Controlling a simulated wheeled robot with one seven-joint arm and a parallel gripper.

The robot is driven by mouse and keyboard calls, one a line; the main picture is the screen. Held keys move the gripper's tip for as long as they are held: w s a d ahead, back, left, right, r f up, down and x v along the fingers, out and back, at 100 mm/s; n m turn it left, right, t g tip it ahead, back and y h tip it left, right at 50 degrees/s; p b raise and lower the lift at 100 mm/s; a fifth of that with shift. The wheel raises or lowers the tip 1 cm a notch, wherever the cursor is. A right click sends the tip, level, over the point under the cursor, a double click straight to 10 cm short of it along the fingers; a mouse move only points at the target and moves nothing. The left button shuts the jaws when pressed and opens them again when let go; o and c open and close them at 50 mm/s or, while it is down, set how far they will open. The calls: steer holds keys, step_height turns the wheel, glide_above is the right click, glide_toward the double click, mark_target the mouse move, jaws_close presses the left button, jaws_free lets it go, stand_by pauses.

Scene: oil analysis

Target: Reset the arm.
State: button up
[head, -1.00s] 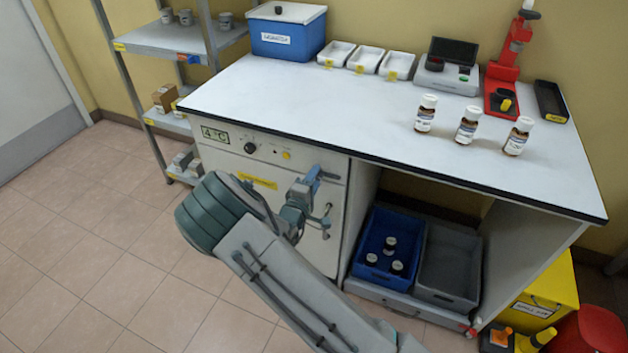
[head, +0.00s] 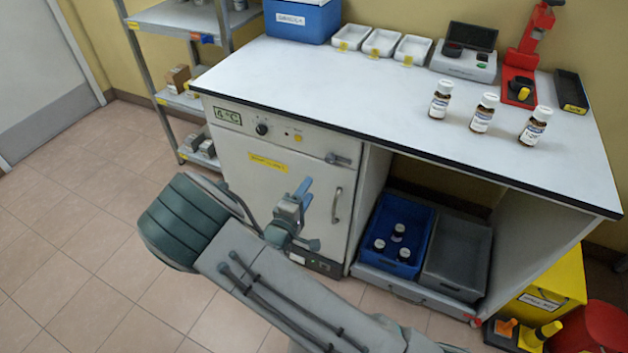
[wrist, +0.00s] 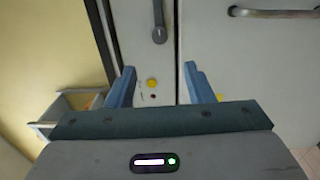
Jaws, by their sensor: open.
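My gripper (head: 305,190) is in front of the white cabinet (head: 268,185) marked 4 °C, with its blue fingers pointing up and toward the door. In the wrist view my gripper (wrist: 160,88) has its two blue fingers apart with nothing between them. In the head view it appears left of the door's vertical handle (head: 337,205), apart from it in the picture; the exact gap cannot be told. The cabinet door is shut. My arm reaches in from the lower right, with a bent elbow at the left.
Three labelled bottles (head: 481,113) stand on the white worktop (head: 360,100). A blue crate (head: 381,225) with capped bottles and an empty grey crate (head: 456,258) sit under it. A yellow bin (head: 555,285) stands at right. The tiled floor at left is clear.

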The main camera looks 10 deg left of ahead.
steer(key=shift+s+a, duration=0.25)
steer(key=shift+s, duration=0.4)
steer(key=w+d+r+m+g+y+p, duration=0.3)
steer(key=w+r+m+g+y, duration=0.1)
steer(key=r+m+g+y, duration=0.15)
steer(key=s+d+r+m+g+y+p, duration=0.1)
steer(key=s+d+r+m+g+y, duration=0.1)
steer(key=r, duration=0.4)
steer(key=s+d+r+m+g+y+p, duration=0.1)
steer(key=s+d+r+m+g, duration=0.15)
steer(key=r, duration=0.25)
steer(key=s+d+r+m+g, duration=0.1)
steer(key=s+d+r, duration=0.2)
steer(key=s+d, duration=0.2)
steer(key=s+d+r+m+g+h+p, duration=0.1)
steer(key=s+d+r, duration=0.3)
steer(key=s, duration=0.4)
steer(key=s+d+r+m+g+h+p, duration=0.1)
steer(key=s+d+r+m+g, duration=0.1)
steer(key=s+d, duration=0.5)
steer(key=shift+v, duration=0.85)
